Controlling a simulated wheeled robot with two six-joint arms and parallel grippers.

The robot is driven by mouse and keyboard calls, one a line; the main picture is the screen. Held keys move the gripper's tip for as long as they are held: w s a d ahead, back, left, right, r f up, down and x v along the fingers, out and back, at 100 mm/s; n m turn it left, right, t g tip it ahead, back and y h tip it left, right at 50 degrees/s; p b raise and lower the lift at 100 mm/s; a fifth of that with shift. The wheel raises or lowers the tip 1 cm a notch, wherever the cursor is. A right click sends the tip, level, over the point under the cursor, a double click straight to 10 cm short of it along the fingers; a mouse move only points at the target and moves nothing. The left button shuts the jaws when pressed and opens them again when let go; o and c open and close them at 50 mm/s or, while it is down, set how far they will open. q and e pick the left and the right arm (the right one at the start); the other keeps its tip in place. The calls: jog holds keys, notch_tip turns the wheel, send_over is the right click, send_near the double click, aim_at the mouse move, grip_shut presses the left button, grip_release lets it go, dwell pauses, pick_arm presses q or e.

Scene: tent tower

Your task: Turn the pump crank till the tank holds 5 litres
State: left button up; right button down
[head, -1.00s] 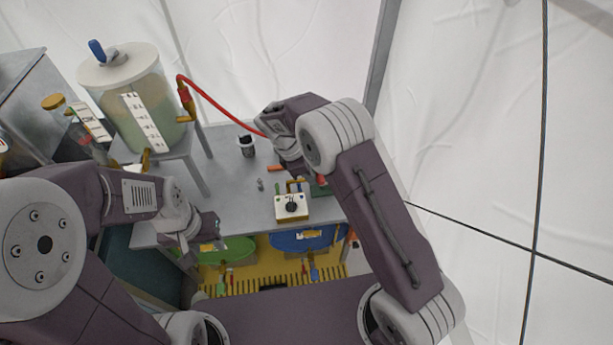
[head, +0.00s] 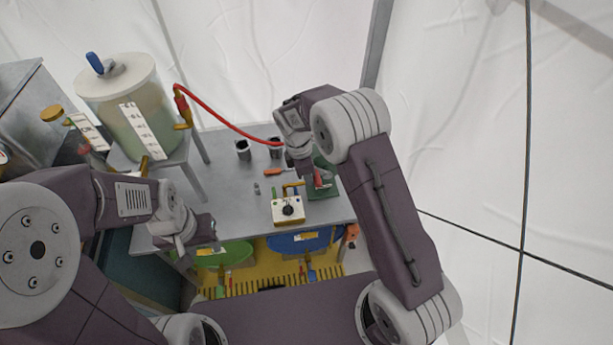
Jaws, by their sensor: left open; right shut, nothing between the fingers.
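The tank (head: 133,110) is a clear cylinder with a pale lid, a blue lid handle and a white scale strip (head: 143,130). It stands on a grey stand at the left. Greenish liquid shows inside; the numbers and exact level are too small to read. A red hose (head: 225,118) runs from the tank's side towards my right gripper (head: 307,176). The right gripper is shut and empty, beside a red handle (head: 320,180) on a green base (head: 324,190), partly hidden by my arm. I cannot tell whether they touch. My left gripper (head: 208,234) is open near the table's front edge.
A cream box with a black knob (head: 289,210) stands at the front of the grey table (head: 230,190). Two dark cups (head: 243,150) stand behind it. Green and blue bins (head: 301,242) sit below the front edge.

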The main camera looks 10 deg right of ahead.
aim_at(316, 177)
jog(key=d+r+y+p, duration=0.1)
jog(key=y, duration=0.1)
jog(key=shift+d+r+y, duration=0.3)
jog(key=shift+d+r+y+b, duration=0.15)
jog(key=shift+d+y+b, duration=0.35)
jog(key=shift+y, duration=0.4)
jog(key=d+y+b, duration=0.7)
jog(key=b, duration=0.3)
jog(key=shift+d+r+y, duration=0.3)
jog(key=shift+d+r, duration=0.05)
jog(key=shift+d, duration=0.15)
